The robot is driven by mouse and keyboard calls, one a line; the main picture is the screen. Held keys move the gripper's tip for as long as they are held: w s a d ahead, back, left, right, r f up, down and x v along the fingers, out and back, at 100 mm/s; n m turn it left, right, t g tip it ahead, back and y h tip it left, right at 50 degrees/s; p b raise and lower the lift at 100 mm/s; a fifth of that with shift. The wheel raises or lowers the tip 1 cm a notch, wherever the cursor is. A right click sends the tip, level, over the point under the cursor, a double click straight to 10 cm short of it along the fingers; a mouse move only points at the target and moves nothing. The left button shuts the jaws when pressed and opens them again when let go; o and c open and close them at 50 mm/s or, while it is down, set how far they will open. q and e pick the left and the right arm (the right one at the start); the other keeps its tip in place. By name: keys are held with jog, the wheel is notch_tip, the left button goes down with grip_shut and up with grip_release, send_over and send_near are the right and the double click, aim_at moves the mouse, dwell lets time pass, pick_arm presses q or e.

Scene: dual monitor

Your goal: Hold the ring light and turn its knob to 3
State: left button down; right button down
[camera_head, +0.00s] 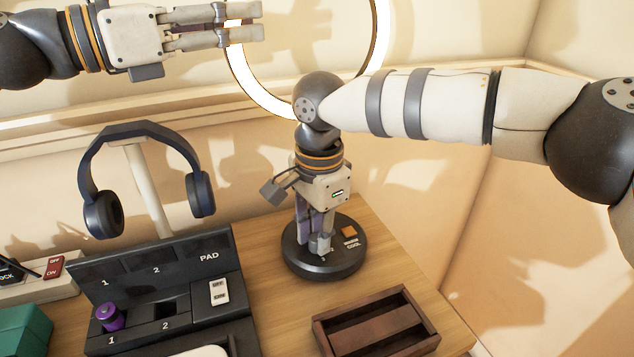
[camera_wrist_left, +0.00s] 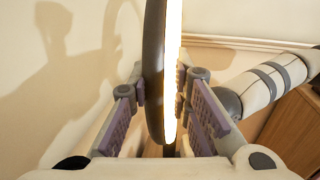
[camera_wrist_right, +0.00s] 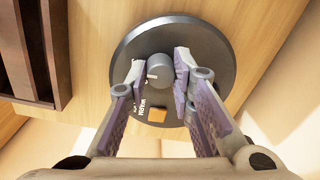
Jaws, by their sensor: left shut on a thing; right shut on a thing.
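The ring light's lit ring (camera_head: 250,90) stands upright at the top of the head view. My left gripper (camera_head: 250,22) is shut on the ring's left side. In the left wrist view the ring (camera_wrist_left: 171,70) runs between its two fingers. The light's round black base (camera_head: 350,263) rests on the desk. My right gripper (camera_head: 318,243) points down over the base and is shut on its grey knob (camera_wrist_right: 159,73). In the right wrist view a pale mark shows on the knob, beside an orange square (camera_wrist_right: 158,116). The dial numbers are too small or covered to read surely.
A brown wooden tray (camera_head: 425,333) lies right in front of the base. Headphones on a stand (camera_head: 148,195) and a black PAD dock (camera_head: 205,262) with a purple piece (camera_head: 109,317) are on the left. Walls close off the back and right.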

dwell(0.4)
jog(key=c, duration=1.4)
grip_release()
notch_tip(320, 180, up, 12)
jog(key=shift+s+d, duration=0.15)
jog(key=shift+s, duration=0.05)
pick_arm(q)
jog(key=c, duration=1.4)
grip_release()
